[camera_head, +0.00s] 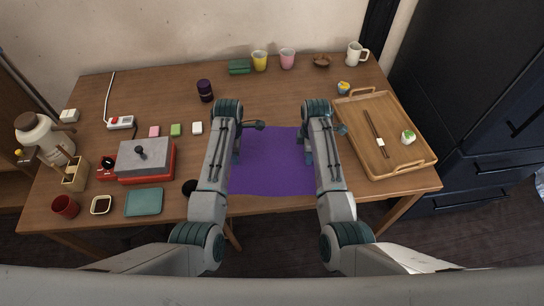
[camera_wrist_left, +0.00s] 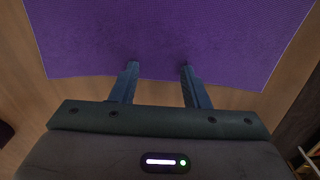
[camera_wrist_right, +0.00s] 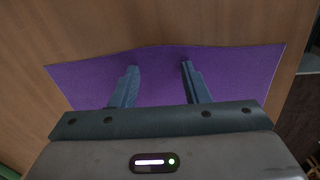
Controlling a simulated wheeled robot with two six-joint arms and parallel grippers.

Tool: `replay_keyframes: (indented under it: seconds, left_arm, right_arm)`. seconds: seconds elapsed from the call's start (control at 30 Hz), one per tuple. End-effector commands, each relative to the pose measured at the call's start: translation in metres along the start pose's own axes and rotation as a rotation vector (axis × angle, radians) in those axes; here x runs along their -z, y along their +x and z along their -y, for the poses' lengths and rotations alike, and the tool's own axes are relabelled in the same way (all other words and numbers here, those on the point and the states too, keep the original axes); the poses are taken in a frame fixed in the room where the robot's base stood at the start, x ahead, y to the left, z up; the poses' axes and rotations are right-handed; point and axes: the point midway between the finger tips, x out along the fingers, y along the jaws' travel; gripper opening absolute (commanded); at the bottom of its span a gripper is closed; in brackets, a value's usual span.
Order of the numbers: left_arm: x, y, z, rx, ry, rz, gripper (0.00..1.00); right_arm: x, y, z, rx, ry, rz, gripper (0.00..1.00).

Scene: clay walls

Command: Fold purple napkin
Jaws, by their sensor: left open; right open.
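The purple napkin (camera_head: 272,165) lies spread flat on the wooden table between my two forearms, which cover parts of its sides in the head view. In the left wrist view the napkin (camera_wrist_left: 165,35) fills the top, and my left gripper (camera_wrist_left: 159,67) is open with its fingertips just inside one edge. In the right wrist view the napkin (camera_wrist_right: 160,80) has a slightly wavy edge, and my right gripper (camera_wrist_right: 159,67) is open with its fingertips over the cloth near that edge. Neither gripper holds cloth. Whether the fingertips touch it I cannot tell.
A wooden tray (camera_head: 354,121) with chopsticks stands right of the napkin. A red and grey box (camera_head: 146,160), a teal tray (camera_head: 143,203) and small blocks are at left. A dark purple jar (camera_head: 205,90) and cups (camera_head: 260,60) stand behind. The table behind the napkin is mostly clear.

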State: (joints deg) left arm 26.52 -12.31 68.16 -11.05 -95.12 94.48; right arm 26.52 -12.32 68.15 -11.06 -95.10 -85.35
Motion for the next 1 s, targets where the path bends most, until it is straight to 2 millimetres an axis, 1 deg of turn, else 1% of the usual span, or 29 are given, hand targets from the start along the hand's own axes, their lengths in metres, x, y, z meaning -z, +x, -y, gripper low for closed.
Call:
replay_keyframes:
  seconds: [0.23, 0.33, 0.37, 0.77, 1.0]
  left_arm:
    - [0.0000, 0.0004, 0.0001, 0.000, 0.000, 0.000, 0.42]
    - [0.0000, 0.0041, 0.0001, 0.000, 0.000, 0.000, 0.42]
    - [0.0000, 0.0029, 0.0000, 0.000, 0.000, 0.000, 0.40]
    - [0.0000, 0.0025, 0.0002, 0.001, 0.000, 0.000, 0.01]
    - [-0.0001, 0.0025, 0.0002, 0.001, 0.000, 0.000, 0.00]
  right_arm:
    - [-0.0001, 0.0004, 0.0000, 0.000, 0.000, 0.000, 0.42]
    - [-0.0001, 0.0040, 0.0001, 0.000, 0.000, 0.000, 0.42]
    - [0.0000, 0.0028, 0.0000, 0.000, 0.000, 0.000, 0.40]
    - [0.0000, 0.0023, 0.0001, 0.001, 0.000, 0.000, 0.01]
    - [-0.0001, 0.0023, 0.0002, 0.001, 0.000, 0.000, 0.00]
